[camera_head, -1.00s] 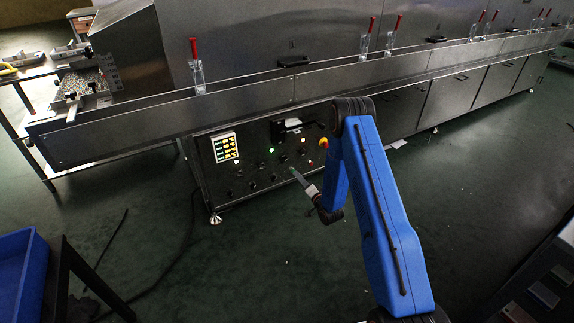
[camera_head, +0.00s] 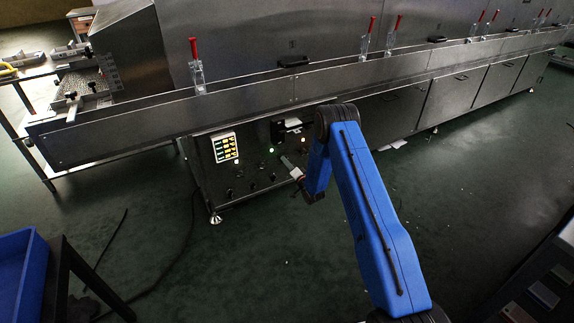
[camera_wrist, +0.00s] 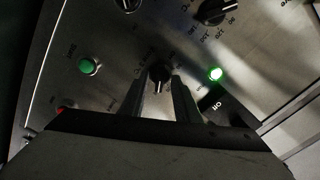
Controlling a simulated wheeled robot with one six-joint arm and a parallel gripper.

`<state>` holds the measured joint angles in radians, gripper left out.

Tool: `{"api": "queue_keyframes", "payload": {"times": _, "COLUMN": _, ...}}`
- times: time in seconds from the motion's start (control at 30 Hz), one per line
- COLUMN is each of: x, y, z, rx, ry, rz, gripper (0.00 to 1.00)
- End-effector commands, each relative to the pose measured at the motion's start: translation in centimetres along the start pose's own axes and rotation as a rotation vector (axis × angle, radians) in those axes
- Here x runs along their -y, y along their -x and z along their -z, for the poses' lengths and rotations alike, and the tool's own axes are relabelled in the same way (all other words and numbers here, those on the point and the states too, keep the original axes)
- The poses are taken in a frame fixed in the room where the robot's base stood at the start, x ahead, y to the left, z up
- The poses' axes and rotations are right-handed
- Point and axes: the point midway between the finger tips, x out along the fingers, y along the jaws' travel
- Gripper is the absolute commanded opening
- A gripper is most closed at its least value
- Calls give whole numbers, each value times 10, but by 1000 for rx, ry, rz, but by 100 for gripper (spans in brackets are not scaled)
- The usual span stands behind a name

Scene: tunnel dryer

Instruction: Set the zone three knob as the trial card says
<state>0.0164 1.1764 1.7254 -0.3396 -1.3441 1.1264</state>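The control panel (camera_head: 240,178) is a dark metal face on the dryer's front, with several small black knobs. My gripper (camera_head: 283,160) is close to its right part. In the wrist view my gripper (camera_wrist: 163,82) has its two fingers apart, with a small black knob (camera_wrist: 160,72) with a pale pointer between or just beyond the tips. I cannot tell whether they touch it. A larger black knob (camera_wrist: 211,12) with a numbered scale is at upper right, and another knob (camera_wrist: 127,4) is cut off at the top. The zone labels are not legible. A pale card (camera_head: 292,123) sits on the panel; its text is unreadable.
A lit display (camera_head: 225,147) is on the panel's left. A blue bin (camera_head: 22,275) stands at lower left. The floor before the panel is clear apart from cables.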

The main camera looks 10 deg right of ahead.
Motion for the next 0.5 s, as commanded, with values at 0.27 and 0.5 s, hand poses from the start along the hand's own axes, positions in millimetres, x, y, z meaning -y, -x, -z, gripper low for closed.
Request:
{"api": "queue_keyframes", "payload": {"times": 0.27, "x": 0, "y": 0, "z": 0, "rx": 0, "ry": 0, "rz": 0, "gripper": 19}}
{"api": "queue_keyframes", "payload": {"times": 0.5, "x": 0, "y": 0, "z": 0, "rx": 0, "ry": 0, "rz": 0, "gripper": 0}}
